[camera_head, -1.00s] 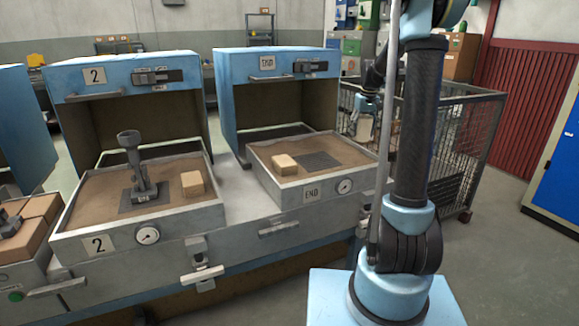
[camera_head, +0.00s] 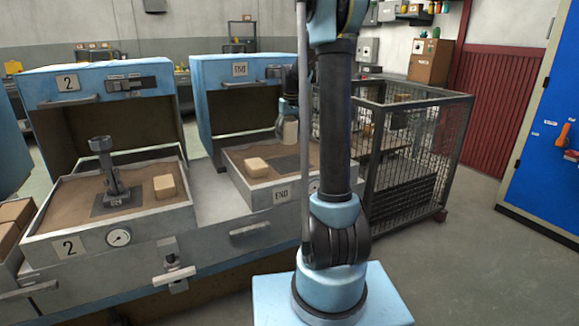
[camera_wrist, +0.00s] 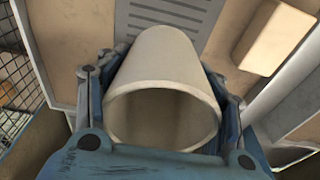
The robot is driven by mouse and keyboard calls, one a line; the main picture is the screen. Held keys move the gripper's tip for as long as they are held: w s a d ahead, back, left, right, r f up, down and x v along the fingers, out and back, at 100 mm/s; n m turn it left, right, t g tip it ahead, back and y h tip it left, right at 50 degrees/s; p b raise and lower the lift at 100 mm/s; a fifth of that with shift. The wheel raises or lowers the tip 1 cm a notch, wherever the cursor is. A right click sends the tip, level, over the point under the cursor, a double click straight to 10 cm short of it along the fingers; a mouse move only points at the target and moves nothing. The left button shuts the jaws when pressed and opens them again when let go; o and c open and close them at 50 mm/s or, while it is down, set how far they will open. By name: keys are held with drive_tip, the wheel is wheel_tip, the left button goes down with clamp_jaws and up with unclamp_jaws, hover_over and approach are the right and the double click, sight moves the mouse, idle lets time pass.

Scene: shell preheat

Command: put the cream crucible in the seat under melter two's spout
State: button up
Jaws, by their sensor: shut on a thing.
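The cream crucible (camera_head: 290,131) is in my gripper (camera_head: 288,113), above the back right of the END unit's sand tray. In the wrist view, the cream crucible (camera_wrist: 162,60) has its wide open mouth towards the camera, with the fingers of my gripper (camera_wrist: 160,95) closed on both sides of it. Melter two (camera_head: 88,85), labelled 2, stands open at the left. A dark funnel-topped stand (camera_head: 110,175) rises from a dark plate on its sand tray (camera_head: 150,221). I cannot make out a crucible seat there.
The END unit (camera_head: 240,84) has a tan block (camera_head: 256,167) and a dark slotted plate (camera_head: 286,166) in its tray. Another tan block (camera_head: 164,187) lies in melter two's tray. A wire cage (camera_head: 420,150) stands at the right, with open floor before it.

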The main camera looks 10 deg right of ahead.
drive_tip(key=shift+f, duration=0.1)
drive_tip(key=shift+d+f, duration=0.1)
drive_tip(key=shift+f, duration=4.8)
drive_tip(key=o, duration=1.4)
drive_tip(key=shift+o, duration=0.2)
